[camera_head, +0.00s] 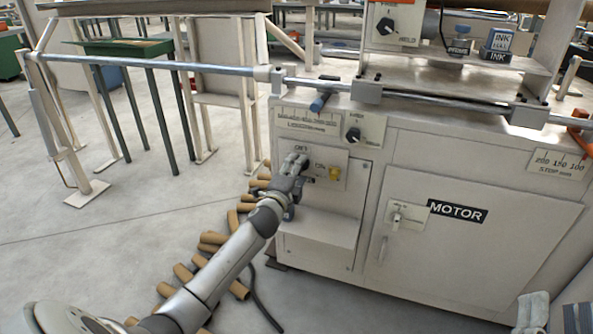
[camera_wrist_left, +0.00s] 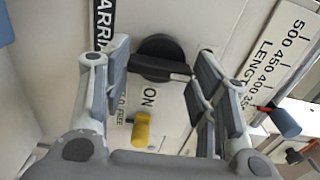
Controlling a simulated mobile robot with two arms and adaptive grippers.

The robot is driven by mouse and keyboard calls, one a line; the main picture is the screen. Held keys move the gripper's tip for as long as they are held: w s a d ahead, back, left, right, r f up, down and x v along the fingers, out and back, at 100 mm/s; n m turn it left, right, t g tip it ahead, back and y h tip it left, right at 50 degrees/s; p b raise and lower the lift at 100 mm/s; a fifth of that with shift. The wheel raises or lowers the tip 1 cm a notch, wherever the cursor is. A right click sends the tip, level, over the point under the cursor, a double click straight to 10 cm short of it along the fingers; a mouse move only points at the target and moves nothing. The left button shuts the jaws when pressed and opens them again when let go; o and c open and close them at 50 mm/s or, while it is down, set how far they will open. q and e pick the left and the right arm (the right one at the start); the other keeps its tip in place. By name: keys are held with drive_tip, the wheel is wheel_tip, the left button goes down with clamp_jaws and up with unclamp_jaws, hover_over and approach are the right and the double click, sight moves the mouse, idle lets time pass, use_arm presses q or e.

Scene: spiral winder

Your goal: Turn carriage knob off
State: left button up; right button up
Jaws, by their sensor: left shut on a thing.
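The black carriage knob (camera_wrist_left: 158,48) is on the pale panel in the left wrist view, beside a partly hidden black label beginning "CARRI" (camera_wrist_left: 104,22) and a white "ON" mark (camera_wrist_left: 149,98). Its raised bar points right in that view. My left gripper (camera_head: 296,162) is at the panel in the head view and hides the knob there.
A yellow knob (camera_head: 335,173) sits close beside on the same panel. Another black knob (camera_head: 353,135) and a blue-ended handle (camera_head: 320,102) are above. The motor cabinet door (camera_head: 480,245) is right. Cardboard tubes (camera_head: 214,240) lie on the floor below my left arm.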

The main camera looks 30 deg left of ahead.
use_arm(q)
drive_tip(key=shift+f, duration=0.1)
drive_tip(key=o, duration=1)
drive_tip(key=v, duration=1.2)
